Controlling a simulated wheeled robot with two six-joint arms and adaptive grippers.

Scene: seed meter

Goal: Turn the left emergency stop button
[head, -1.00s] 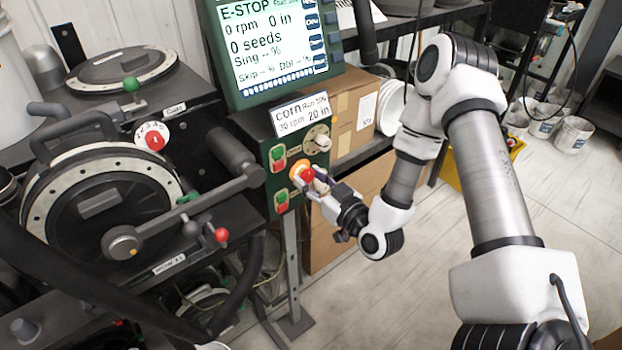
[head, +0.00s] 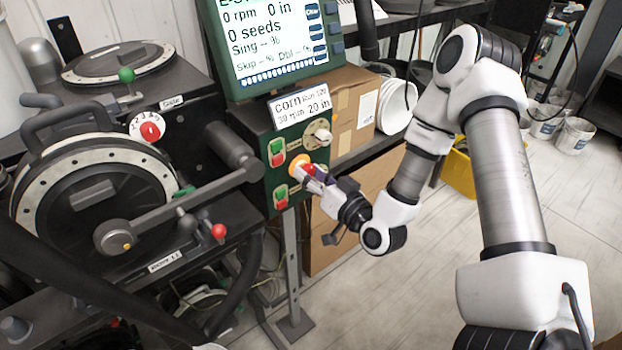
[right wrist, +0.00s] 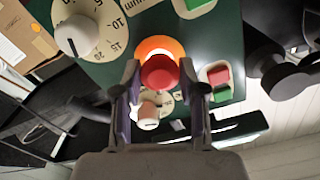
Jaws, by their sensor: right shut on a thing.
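The red emergency stop button (head: 308,170) with its orange ring (head: 298,162) is on the front of a green control panel (head: 271,178). The right wrist view shows the red button (right wrist: 160,73) in front of its orange ring (right wrist: 160,44). My right gripper (head: 313,173) reaches the button from the right. In the right wrist view its fingers (right wrist: 159,75) are closed on both sides of the red button. The fingers hide part of the button in the head view. My left gripper is not in view.
Green and red push buttons (head: 277,152) and a pale knob (head: 322,136) sit close beside the stop button. A screen (head: 272,40) stands above the panel. A long lever (head: 185,208) and a red-tipped handle (head: 219,231) lie to the left. Cardboard boxes (head: 352,108) stand behind.

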